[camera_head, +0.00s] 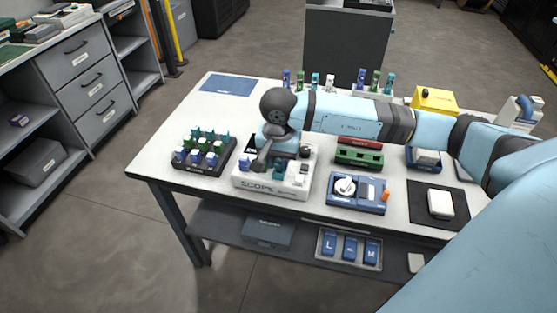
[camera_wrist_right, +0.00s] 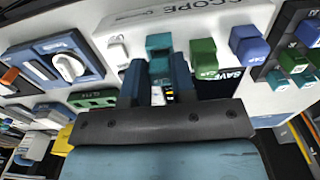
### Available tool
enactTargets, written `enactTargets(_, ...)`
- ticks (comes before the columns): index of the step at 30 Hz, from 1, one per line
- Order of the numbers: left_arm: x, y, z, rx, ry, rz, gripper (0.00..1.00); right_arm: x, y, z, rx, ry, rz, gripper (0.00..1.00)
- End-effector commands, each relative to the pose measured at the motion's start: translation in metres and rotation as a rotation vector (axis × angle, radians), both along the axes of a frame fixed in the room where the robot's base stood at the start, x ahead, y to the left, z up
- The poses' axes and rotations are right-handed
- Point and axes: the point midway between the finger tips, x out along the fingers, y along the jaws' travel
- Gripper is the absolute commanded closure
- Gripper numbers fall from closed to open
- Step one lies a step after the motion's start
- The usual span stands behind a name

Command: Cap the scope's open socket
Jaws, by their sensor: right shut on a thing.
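The scope (camera_head: 262,184) is a white box with a "SCOPE" label near the front edge of the table; it also shows in the wrist view (camera_wrist_right: 225,14). Blue (camera_wrist_right: 248,44), green (camera_wrist_right: 203,52) and white (camera_wrist_right: 118,48) caps stand in a row on it. My right gripper (camera_wrist_right: 158,78) is over the scope, its fingers closed around a teal cap (camera_wrist_right: 159,43) in line between the green and white ones. I cannot tell whether the teal cap is fully seated; the fingers hide its lower part. My left gripper is not in view.
A dark rack of blue, green and teal caps (camera_head: 203,152) stands just left of the scope. A blue device with a white knob (camera_head: 357,193) and a green block (camera_head: 359,156) are to the right. My right arm spans the table's right half. A blue mat (camera_head: 228,84) lies back left.

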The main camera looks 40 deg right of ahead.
Motion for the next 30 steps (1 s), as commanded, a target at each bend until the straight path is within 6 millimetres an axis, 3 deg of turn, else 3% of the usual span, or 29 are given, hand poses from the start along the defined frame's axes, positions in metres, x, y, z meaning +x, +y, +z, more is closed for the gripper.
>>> enactTargets(30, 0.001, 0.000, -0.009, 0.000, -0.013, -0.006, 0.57, 0.000, 0.000, -0.013, 0.000, 0.000, 0.000, 0.93)
